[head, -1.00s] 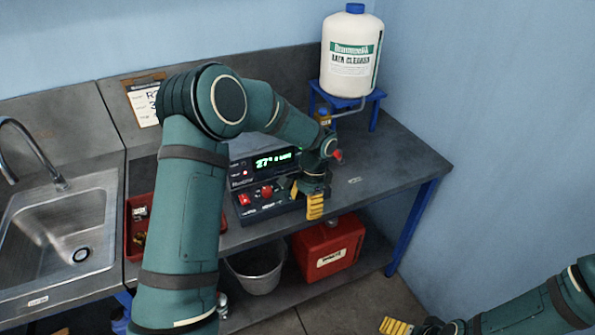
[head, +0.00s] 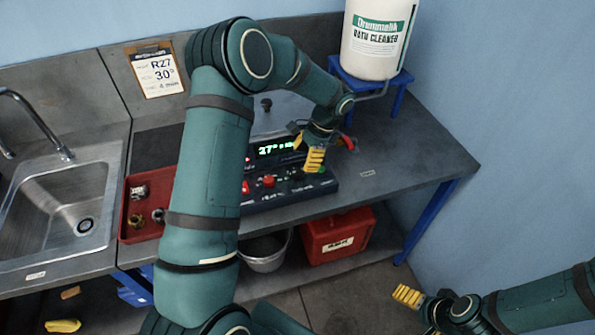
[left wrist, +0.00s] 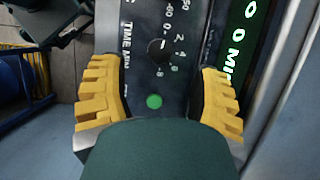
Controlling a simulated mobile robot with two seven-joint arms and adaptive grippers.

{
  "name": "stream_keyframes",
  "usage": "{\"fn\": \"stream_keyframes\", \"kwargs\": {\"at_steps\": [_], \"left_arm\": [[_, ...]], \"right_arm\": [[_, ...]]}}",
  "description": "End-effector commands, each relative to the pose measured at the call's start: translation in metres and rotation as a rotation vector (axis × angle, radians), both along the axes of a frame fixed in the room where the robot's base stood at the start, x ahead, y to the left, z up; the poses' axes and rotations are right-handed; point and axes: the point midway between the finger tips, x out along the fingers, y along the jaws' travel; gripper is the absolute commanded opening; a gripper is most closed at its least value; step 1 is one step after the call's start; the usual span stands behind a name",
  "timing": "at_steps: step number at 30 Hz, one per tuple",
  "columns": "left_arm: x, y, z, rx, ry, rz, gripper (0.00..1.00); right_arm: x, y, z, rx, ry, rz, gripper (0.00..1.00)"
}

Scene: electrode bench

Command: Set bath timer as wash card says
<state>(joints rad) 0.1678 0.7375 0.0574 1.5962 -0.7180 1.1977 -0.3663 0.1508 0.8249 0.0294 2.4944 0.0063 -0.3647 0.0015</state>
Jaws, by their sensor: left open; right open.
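The wash card (head: 158,72) hangs on the back panel in the head view and reads R27, 30° and what looks like 4 min. The bath's control panel (head: 290,188) stands on the bench, its green display (head: 275,148) showing 27° and, in the left wrist view, 0 MIN. My left gripper (head: 309,152) is open over the panel's right part. In the left wrist view, the black time knob (left wrist: 158,49) and a green button (left wrist: 154,102) lie between its spread fingers, apparently untouched. The knob's exact setting is unclear. My right gripper (head: 418,300) is open and empty at lower right.
A bath cleaner jug (head: 375,38) stands on a blue stand behind the panel. A red tray (head: 128,222) with small parts is left of my left arm, beside the sink (head: 40,205). A red box (head: 338,235) and a bucket (head: 265,262) sit below.

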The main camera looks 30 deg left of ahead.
Motion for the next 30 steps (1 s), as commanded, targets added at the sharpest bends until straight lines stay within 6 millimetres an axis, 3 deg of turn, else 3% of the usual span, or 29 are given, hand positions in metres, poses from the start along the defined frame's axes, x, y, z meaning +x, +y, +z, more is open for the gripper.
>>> {"fn": "stream_keyframes", "kwargs": {"at_steps": [3, 10, 23, 28, 29, 30], "left_arm": [[-0.007, 0.006, -0.022, -0.001, 0.004, 0.0, 0.63], [-0.015, 0.013, -0.048, -0.001, 0.001, -0.001, 0.63], [-0.018, 0.015, -0.056, -0.001, -0.001, 0.0, 0.63], [-0.018, 0.015, -0.056, -0.001, -0.001, 0.0, 0.08], [-0.018, 0.015, -0.056, -0.001, -0.001, 0.0, 0.0], [-0.018, 0.015, -0.056, -0.001, -0.001, 0.0, 0.0]], "right_arm": [[0.0, 0.0, 0.0, 0.0, 0.0, 0.0, 0.95], [0.0, 0.0, 0.0, 0.0, 0.0, 0.0, 0.95], [0.0, 0.0, 0.0, 0.0, 0.0, 0.0, 0.95], [0.0, 0.0, 0.0, 0.0, 0.0, 0.0, 0.95], [0.0, 0.0, 0.0, 0.0, 0.0, 0.0, 0.95], [0.0, 0.0, 0.0, 0.0, 0.0, 0.0, 0.95]]}}
